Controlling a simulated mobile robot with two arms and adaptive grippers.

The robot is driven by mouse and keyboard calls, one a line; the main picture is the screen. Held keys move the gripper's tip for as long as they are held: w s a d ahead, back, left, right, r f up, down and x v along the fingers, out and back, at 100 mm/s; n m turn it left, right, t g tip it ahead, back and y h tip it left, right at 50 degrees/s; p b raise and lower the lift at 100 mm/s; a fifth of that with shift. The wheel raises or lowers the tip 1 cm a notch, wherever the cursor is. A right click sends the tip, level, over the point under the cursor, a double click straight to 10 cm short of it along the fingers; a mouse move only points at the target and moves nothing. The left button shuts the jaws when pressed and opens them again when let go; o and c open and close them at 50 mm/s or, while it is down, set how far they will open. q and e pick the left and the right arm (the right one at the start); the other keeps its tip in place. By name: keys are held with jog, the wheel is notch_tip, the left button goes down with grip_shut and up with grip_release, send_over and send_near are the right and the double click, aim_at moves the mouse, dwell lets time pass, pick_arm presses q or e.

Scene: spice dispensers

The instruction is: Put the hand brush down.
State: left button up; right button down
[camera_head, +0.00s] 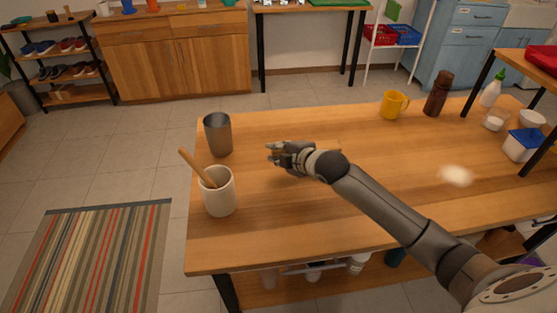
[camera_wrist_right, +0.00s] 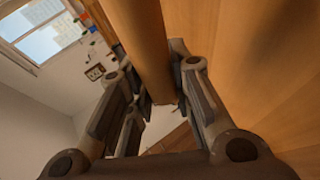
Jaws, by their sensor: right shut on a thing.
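My right gripper (camera_head: 274,153) is low over the wooden table, right of the metal cup and the white crock. In the right wrist view its fingers (camera_wrist_right: 160,88) are closed around a long wooden piece, which I take to be the handle of the hand brush (camera_wrist_right: 142,38). The handle runs up from between the fingers, close beside the table top. The bristles cannot be made out, and in the head view the brush barely stands out from the wood. I cannot tell whether the brush touches the table. My left gripper is not in view.
A grey metal cup (camera_head: 218,136) and a white crock (camera_head: 218,193) with a wooden stick stand at the table's left end. A yellow mug (camera_head: 393,104) and a brown bottle (camera_head: 437,94) stand at the back. The table top (camera_head: 265,215) in front of the gripper is clear.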

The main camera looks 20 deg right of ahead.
aim_at(278, 172)
notch_tip(278, 172, down, 3)
jog(key=shift+w+f, duration=0.1)
jog(key=shift+f, duration=0.05)
jog(key=shift+f, duration=0.6)
jog(key=c, duration=1.3)
grip_release()
jog(key=shift+f, duration=0.1)
